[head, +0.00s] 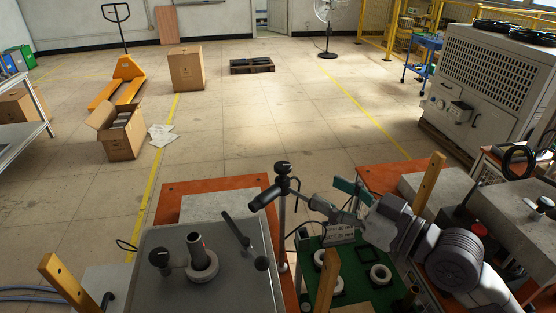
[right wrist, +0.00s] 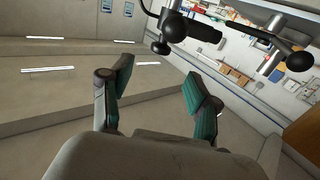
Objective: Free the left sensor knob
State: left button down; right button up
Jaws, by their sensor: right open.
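A thin upright stand (head: 282,225) rises beside the grey heater top. It carries a black knob (head: 282,168) at its top and a tilted black cylindrical sensor (head: 265,194). I take this knob for the left sensor knob. My right gripper (head: 334,206) is right of the stand, apart from the knob, its fingers pointing left. In the right wrist view, the open gripper (right wrist: 160,80) has green pads and nothing between them. A black knob (right wrist: 173,27) and dark cylinder show above and beyond its fingertips. My left gripper is not in view.
The grey heater top (head: 165,290) bears a ring with an upright cylinder (head: 197,252), a black knob (head: 159,258) and a black lever (head: 237,230). A green plate with white rings (head: 380,275) lies below my right gripper. Wooden posts (head: 428,183) stand around.

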aim_at(289, 170)
jog(key=x, duration=0.1)
jog(key=p+x, duration=0.1)
jog(key=x, duration=0.1)
jog(key=p+x, duration=0.1)
jog(key=x, duration=0.1)
jog(key=shift+a+r, duration=0.25)
jog(key=shift+r, duration=0.15)
jog(key=p+x, duration=0.1)
jog(key=x, duration=0.4)
jog(key=shift+d+f+p, duration=0.1)
jog(key=shift+f+p, duration=0.1)
jog(key=shift+p, duration=0.15)
jog(key=shift+w+a, duration=0.4)
jog(key=shift+a, duration=0.1)
jog(key=shift+w+a+f, duration=0.15)
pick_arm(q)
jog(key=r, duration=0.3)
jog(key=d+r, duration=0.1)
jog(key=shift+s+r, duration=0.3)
